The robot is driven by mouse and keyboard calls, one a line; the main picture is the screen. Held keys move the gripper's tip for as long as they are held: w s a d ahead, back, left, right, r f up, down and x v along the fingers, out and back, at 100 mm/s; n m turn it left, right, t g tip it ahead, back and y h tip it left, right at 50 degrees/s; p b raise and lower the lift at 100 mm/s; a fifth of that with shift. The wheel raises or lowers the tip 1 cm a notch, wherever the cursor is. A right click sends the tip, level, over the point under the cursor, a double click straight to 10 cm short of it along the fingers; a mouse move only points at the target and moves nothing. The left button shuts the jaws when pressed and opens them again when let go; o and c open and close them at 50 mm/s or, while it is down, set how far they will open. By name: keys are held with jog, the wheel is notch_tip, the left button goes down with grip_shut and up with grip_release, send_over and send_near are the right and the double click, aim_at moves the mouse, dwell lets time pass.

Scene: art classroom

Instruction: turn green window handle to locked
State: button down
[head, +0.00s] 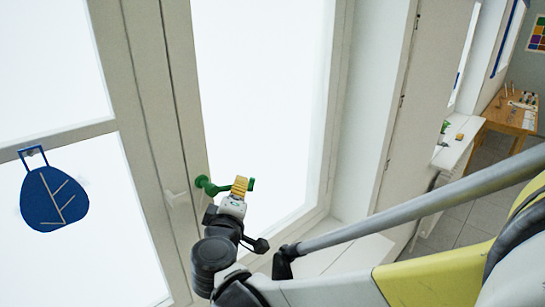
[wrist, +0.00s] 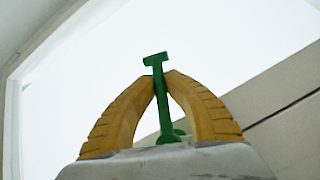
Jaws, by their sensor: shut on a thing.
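The green window handle (head: 206,186) is on the white window frame in the head view. Its lever points to the right, roughly horizontal, across the bright pane. My gripper (head: 240,186) is at the lever, with its yellow fingers around it. In the wrist view the two yellow ridged fingers of my gripper (wrist: 160,80) close on the green handle (wrist: 157,65) from both sides. The lever's flared end sticks out past the fingertips. Part of the lever is hidden by the fingers in the head view.
A blue leaf-shaped decoration (head: 54,198) is on the left pane. A window sill (head: 345,258) lies below right. A wooden table (head: 512,112) stands far off at the right.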

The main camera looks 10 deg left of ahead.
jog(key=s+a+f+m+g+y+p, duration=0.2)
jog(key=s+a+f+m+g+y, duration=0.2)
jog(key=m+g, duration=0.3)
jog(key=shift+s+a+f+g+p, duration=0.3)
jog(key=shift+s+f+g, duration=0.35)
jog(key=shift+g, duration=0.85)
jog(key=shift+s, duration=0.1)
jog(key=c, duration=1.4)
grip_release()
jog(key=shift+a, duration=0.1)
jog(key=shift+r, duration=0.1)
jog(key=v, duration=1.2)
jog(key=shift+d, duration=0.3)
